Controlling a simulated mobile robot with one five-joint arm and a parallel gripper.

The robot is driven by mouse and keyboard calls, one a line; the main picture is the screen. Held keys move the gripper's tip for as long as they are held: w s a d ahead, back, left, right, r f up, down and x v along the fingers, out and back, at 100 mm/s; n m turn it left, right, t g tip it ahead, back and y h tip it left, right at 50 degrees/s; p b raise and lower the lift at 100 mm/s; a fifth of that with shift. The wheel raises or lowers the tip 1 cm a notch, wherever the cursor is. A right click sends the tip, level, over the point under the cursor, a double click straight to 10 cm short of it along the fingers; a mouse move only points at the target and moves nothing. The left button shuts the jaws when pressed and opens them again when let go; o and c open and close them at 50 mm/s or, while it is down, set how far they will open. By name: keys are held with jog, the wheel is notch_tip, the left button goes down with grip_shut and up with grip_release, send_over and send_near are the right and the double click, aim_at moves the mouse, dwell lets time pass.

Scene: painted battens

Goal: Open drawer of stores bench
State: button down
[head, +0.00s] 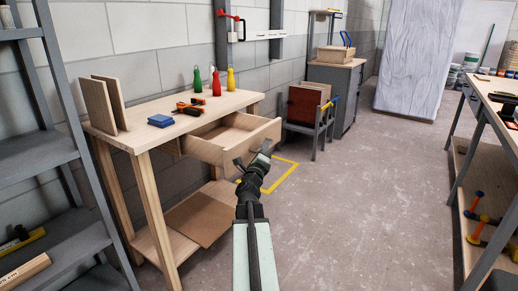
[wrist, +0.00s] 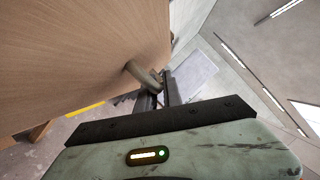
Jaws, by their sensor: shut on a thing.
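The stores bench (head: 163,107) is a light wooden table against the block wall at the left in the head view. Its drawer (head: 232,143) is pulled well out, and its inside shows no contents. My gripper (head: 254,161) is at the drawer's front, with its jaws shut on the drawer handle (wrist: 142,76). In the wrist view the wooden drawer front (wrist: 85,55) fills the upper left, and the round handle stands out from it at the dark fingers (wrist: 158,92).
On the bench top stand green, red and yellow bottles (head: 214,82), a blue block (head: 160,120) and orange-black tools (head: 189,107). A grey shelf rack (head: 45,150) is at the left. A workbench (head: 490,95) is at the right. The floor (head: 355,180) between is clear.

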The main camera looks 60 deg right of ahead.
jog(key=shift+s+d, duration=0.15)
jog(key=shift+s, duration=0.15)
jog(key=c, duration=1.8)
grip_release()
jog(key=shift+o, duration=0.2)
jog(key=shift+w, duration=0.1)
